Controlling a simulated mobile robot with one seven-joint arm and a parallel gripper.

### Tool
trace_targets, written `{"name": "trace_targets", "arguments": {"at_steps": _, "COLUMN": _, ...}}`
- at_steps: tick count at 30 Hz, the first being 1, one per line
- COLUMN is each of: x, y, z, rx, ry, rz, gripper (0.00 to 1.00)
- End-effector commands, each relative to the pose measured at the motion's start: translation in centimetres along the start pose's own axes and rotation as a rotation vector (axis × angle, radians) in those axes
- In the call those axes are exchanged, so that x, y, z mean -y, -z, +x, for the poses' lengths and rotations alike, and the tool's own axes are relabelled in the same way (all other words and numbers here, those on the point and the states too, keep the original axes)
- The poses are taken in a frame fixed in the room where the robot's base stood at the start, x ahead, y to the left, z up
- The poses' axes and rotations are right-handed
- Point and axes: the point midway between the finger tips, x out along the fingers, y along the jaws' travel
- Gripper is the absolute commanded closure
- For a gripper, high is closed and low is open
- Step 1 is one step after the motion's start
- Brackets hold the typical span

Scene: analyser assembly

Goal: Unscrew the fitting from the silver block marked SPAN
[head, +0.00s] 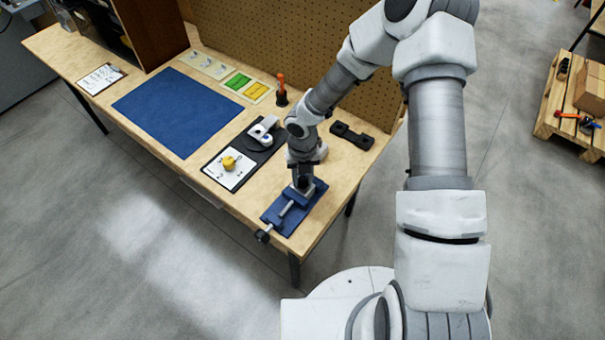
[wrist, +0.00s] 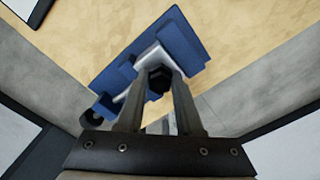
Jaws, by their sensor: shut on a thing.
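A blue vise (head: 272,218) stands at the near right corner of the workbench. It also shows in the wrist view (wrist: 184,42), with a silver block (wrist: 150,57) between its jaws. No SPAN mark can be read on the block. A dark fitting (wrist: 158,82) shows at the block, between my fingertips. My gripper (wrist: 157,76) is shut on the fitting. In the head view my gripper (head: 302,184) points down over the vise and hides the block and fitting.
Behind the vise are a white card with a yellow part (head: 229,163), a black mat with a white device (head: 262,130) and a black holder (head: 352,136). An orange-handled tool (head: 282,90) stands farther back. The blue mat (head: 178,112) is clear. A pegboard (head: 270,40) rises along the back.

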Motion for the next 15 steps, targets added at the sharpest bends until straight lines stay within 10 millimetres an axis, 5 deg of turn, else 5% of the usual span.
{"name": "trace_targets", "arguments": {"at_steps": 11, "x": -0.02, "y": -0.06, "z": 0.00, "rx": 0.001, "ry": -0.001, "rz": -0.111, "gripper": 1.00}}
{"name": "trace_targets", "arguments": {"at_steps": 12, "x": -0.02, "y": -0.06, "z": 0.00, "rx": 0.001, "ry": -0.001, "rz": -0.111, "gripper": 0.64}}
{"name": "trace_targets", "arguments": {"at_steps": 15, "x": -0.02, "y": -0.05, "z": -0.01, "rx": 0.001, "ry": -0.001, "rz": -0.110, "gripper": 0.46}}
